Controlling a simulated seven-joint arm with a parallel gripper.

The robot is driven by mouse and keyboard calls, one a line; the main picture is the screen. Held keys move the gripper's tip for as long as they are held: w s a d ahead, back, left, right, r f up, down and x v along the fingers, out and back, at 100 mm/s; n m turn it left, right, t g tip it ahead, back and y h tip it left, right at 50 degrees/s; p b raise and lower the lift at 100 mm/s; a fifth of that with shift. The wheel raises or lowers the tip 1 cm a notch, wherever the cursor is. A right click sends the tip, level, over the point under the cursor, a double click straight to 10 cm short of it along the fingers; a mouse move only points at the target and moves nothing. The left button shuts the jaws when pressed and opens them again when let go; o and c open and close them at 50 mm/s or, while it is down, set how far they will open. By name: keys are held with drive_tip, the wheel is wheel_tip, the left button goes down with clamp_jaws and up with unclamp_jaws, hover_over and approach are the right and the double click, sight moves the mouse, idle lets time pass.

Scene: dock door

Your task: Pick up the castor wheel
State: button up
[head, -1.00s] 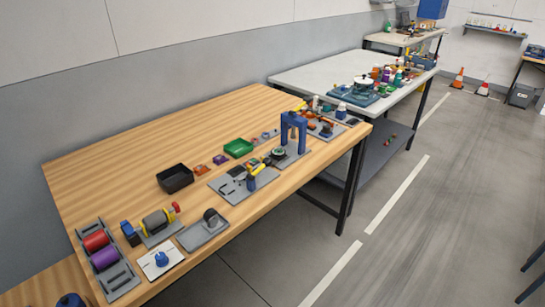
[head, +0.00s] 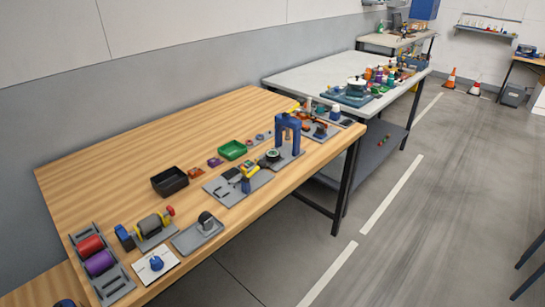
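A small dark round wheel with a grey part, which looks like the castor wheel (head: 205,220), stands on a flat grey plate (head: 188,243) near the front edge of the wooden bench, left of its middle. It is too small to make out in detail. My gripper is not in view.
The wooden bench (head: 120,160) is bare along its back. Left of the plate are a white card with a blue knob (head: 156,263), a yellow-ended drum (head: 149,226) and a roller rack (head: 113,284).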

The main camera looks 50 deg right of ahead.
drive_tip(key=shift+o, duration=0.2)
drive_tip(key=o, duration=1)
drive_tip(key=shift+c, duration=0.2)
